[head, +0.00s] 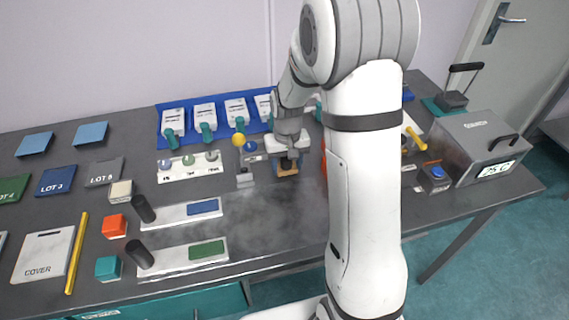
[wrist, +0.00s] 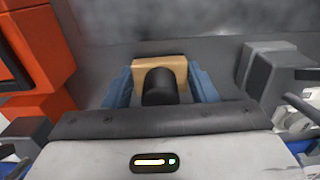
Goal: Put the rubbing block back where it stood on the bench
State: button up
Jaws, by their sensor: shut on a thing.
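The rubbing block is a light wooden block with a black round knob. In the wrist view the rubbing block (wrist: 178,66) sits between the two blue fingers of my gripper (wrist: 160,88), which is shut on it. In the head view my gripper (head: 288,160) points down over the dark bench (head: 270,215), with the tan edge of the rubbing block (head: 288,172) showing below the fingers. I cannot tell whether the block touches the bench.
An orange-red body (wrist: 40,60) stands close on the left in the wrist view. Grey smudges mark the open bench in front.

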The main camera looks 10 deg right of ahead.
jog(key=shift+f, duration=0.1)
jog(key=o, duration=1)
notch_tip(320, 180, up, 11)
jog(key=shift+r, duration=0.2)
jog(key=shift+s+r, duration=0.25)
jog(key=shift+r, duration=0.35)
jog(key=s+r+t, duration=0.1)
jog(key=s, duration=0.5)
jog(key=s+r+t, duration=0.1)
jog(key=s, duration=0.6)
jog(key=s+r, duration=0.1)
jog(key=s, duration=0.6)
jog(key=shift+s+a+r+t, duration=0.2)
jog(key=shift+a+r+t, duration=0.05)
jog(key=shift+a+t, duration=0.15)
